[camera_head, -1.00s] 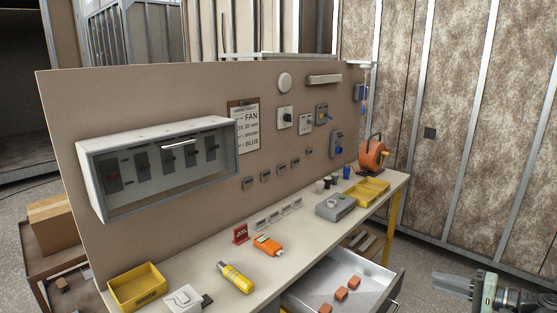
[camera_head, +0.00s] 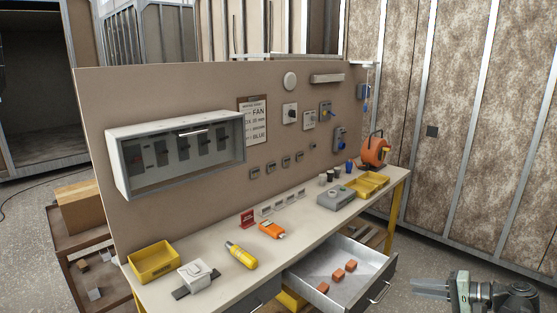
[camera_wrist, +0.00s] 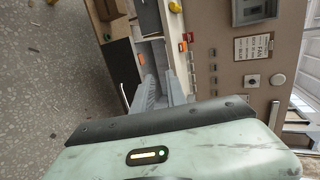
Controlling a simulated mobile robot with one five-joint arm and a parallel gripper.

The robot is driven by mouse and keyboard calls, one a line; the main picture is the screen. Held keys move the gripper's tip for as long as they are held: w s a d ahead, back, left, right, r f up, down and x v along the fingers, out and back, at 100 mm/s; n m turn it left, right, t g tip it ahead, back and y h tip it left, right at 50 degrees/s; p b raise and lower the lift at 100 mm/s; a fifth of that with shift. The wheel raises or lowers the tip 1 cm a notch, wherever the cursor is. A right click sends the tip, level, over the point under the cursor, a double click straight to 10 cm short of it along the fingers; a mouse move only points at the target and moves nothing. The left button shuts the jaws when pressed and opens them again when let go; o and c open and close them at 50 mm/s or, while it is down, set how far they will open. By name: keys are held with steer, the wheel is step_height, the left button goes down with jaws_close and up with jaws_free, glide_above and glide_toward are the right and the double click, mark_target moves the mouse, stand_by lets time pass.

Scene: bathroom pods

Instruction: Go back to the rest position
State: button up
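My gripper (camera_head: 430,288) is at the lower right of the head view, out in front of the bench and to the right of the open drawer. It touches nothing there. In the wrist view its two grey fingers (camera_wrist: 160,92) stand apart with an empty gap between them, so it is open and holds nothing. The wrist view looks sideways along the bench front.
The workbench (camera_head: 225,278) carries a yellow bin (camera_head: 153,262), a yellow tool (camera_head: 241,255) and an orange device (camera_head: 272,230). Its drawer (camera_head: 372,275) stands open with three orange-brown blocks (camera_head: 338,275). The speckled floor (camera_head: 425,255) beside my gripper is clear.

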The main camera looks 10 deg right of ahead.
mark_target(353, 302)
steer(key=w+a+f+n+g+h, duration=0.3)
steer(key=a+f+n, duration=0.15)
steer(key=a, duration=0.75)
steer(key=w+a+f+n+g+h, duration=0.35)
steer(key=a+f, duration=0.25)
steer(key=a, duration=0.7)
steer(key=w+a+f+n+g+h, duration=0.25)
steer(key=w+a+f+g, duration=0.2)
steer(key=a, duration=0.75)
steer(key=s+f+b, duration=0.2)
steer(key=f+b, duration=0.9)
steer(key=f, duration=0.1)
steer(key=s+f+b, duration=0.2)
steer(key=f+b, duration=0.9)
steer(key=b, duration=0.1)
step_height(353, 302, up, 27)
steer(key=p, duration=2.7)
steer(key=shift+w+a+r+p, duration=0.15)
steer(key=shift+w+a+p, duration=0.15)
steer(key=shift+p, duration=0.1)
steer(key=shift+d, duration=0.1)
